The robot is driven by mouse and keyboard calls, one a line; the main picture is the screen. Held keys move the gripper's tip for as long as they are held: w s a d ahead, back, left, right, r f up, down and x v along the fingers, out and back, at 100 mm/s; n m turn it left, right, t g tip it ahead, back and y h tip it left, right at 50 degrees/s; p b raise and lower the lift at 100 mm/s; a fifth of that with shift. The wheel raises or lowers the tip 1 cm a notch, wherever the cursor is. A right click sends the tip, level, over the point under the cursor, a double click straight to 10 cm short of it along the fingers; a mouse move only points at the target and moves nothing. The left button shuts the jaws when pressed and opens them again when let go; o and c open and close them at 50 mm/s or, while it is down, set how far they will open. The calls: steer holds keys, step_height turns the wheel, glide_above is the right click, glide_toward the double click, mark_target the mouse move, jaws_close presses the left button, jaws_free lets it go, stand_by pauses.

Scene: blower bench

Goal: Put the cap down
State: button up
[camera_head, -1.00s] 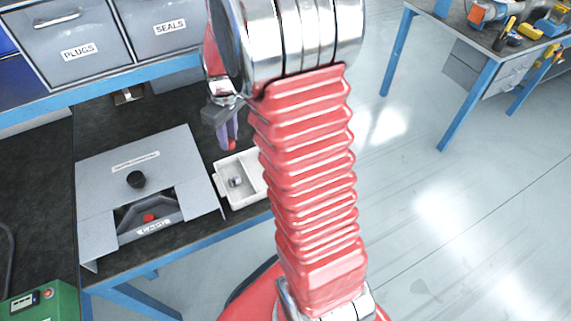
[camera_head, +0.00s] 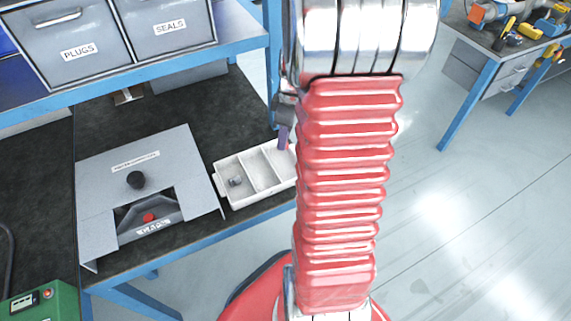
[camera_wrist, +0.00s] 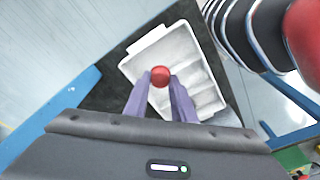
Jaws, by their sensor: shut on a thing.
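The red cap (camera_wrist: 160,76) is held between the two purple fingertips of my gripper (camera_wrist: 160,82), seen in the wrist view. The gripper is shut on it, above the white compartment tray (camera_wrist: 143,53). In the head view my gripper (camera_head: 284,137) is partly hidden by my arm, over the right end of the tray (camera_head: 222,186), and the cap is not visible there. How high the cap is above the tray I cannot tell.
A small metal fitting (camera_head: 236,181) lies in the tray's left compartment. Bins labelled PLUGS (camera_head: 80,52) and SEALS (camera_head: 170,27) are behind.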

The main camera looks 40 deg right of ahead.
glide_above(283, 165)
steer(key=shift+s+f, duration=0.15)
steer(key=shift+f, duration=1.45)
steer(key=shift+s+f, duration=0.1)
steer(key=shift+f, duration=1.45)
steer(key=shift+f, duration=1.9)
jaws_close()
steer(key=o, duration=1)
jaws_free()
steer(key=r, duration=0.8)
steer(key=s+r, duration=0.1)
steer(key=r, duration=0.3)
steer(key=shift+s+d, duration=0.1)
steer(key=shift+d, duration=0.3)
